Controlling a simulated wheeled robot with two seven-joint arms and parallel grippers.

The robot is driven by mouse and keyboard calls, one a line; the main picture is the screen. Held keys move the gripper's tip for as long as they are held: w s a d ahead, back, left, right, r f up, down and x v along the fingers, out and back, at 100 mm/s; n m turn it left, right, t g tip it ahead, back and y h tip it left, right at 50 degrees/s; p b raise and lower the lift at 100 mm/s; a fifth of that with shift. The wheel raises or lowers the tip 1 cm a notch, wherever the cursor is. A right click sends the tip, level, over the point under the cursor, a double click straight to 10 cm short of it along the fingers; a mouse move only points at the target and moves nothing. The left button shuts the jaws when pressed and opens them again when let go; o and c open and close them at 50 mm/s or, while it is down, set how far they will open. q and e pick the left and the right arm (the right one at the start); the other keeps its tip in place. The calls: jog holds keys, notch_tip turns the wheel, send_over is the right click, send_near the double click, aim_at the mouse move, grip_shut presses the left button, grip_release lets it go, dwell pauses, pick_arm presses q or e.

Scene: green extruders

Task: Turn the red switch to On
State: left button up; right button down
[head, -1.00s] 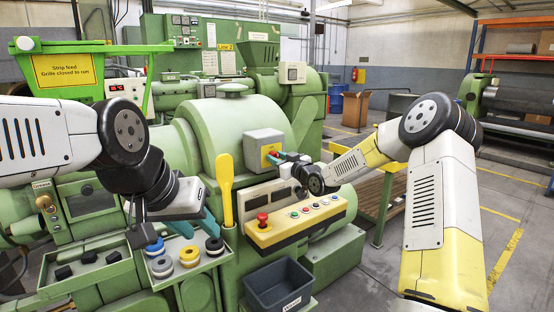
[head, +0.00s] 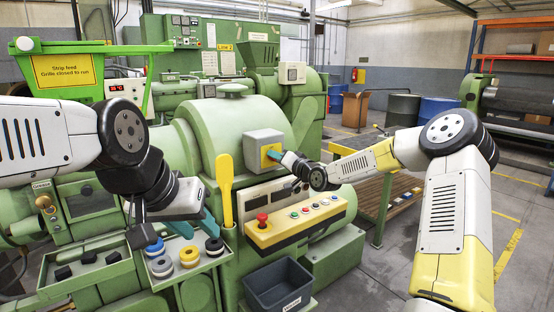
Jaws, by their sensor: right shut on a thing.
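A grey switch box (head: 258,142) with a yellow plate (head: 266,160) is fixed to the front of the green extruder. My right gripper (head: 276,155) reaches in from the right. Its teal fingertips are at the yellow plate, shut on the red switch, which they hide; I cannot read its position. My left gripper (head: 196,227) is open and empty, its two teal fingers apart, over the left side of the machine near the tray of rings.
A yellow control panel (head: 300,223) with a red mushroom button (head: 262,218) sits below the switch box. A yellow paddle (head: 226,190) stands upright beside it. A green tray (head: 192,275) holds several rings. A dark bin (head: 280,285) is below.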

jog(key=m, duration=0.3)
jog(key=shift+d+f+m, duration=0.1)
jog(key=shift+d+m, duration=0.05)
jog(key=shift+m, duration=0.15)
jog(key=shift+m+g, duration=0.3)
jog(key=shift+m, duration=1.4)
jog(key=c, duration=1.1)
grip_release()
jog(key=shift+o, duration=0.2)
jog(key=v, duration=0.7)
jog(key=shift+s+d, duration=0.25)
jog(key=shift+f, duration=0.1)
